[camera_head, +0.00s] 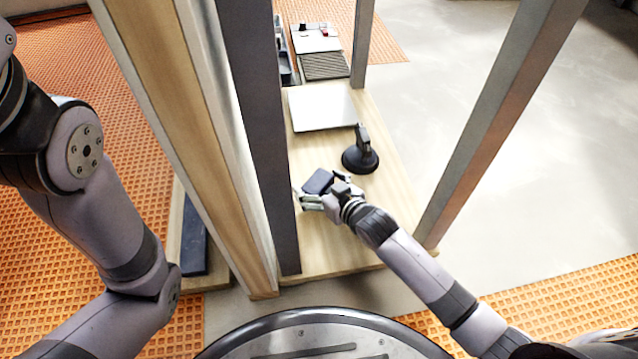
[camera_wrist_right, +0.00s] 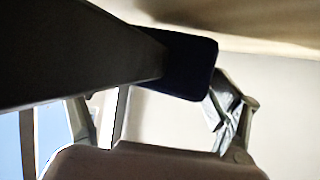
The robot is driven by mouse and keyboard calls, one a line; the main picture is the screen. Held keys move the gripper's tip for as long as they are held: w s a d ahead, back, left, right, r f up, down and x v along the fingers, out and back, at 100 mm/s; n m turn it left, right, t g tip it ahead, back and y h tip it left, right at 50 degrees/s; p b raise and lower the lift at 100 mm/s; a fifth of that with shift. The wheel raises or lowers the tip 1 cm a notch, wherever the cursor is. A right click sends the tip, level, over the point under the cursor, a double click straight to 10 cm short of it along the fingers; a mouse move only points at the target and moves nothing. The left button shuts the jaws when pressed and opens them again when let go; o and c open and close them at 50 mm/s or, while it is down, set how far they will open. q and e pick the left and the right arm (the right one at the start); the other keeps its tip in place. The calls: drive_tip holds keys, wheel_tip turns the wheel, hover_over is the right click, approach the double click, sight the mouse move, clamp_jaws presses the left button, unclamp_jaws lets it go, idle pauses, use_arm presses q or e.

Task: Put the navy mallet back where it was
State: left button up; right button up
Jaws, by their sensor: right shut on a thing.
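The navy mallet (camera_head: 318,181) is at my right gripper (camera_head: 328,199), over the wooden board. In the head view its dark block-shaped head shows just beyond the fingers. In the right wrist view the navy head (camera_wrist_right: 190,65) sits at the end of a thick dark handle, which crosses the upper left. My right gripper is shut on the mallet. The fingers hide part of it, and I cannot tell whether it touches the board. My left arm shows at the left of the head view, but its gripper is out of view.
A black suction lifter (camera_head: 360,157) stands on the wooden board (camera_head: 385,205) beyond my right gripper. A white tile (camera_head: 322,107) lies farther back. Grey posts (camera_head: 258,130) and (camera_head: 490,125) flank the board. A long navy bar (camera_head: 194,240) lies at the left.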

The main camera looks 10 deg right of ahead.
drive_tip(key=shift+f, duration=0.5)
drive_tip(key=o, duration=1.5)
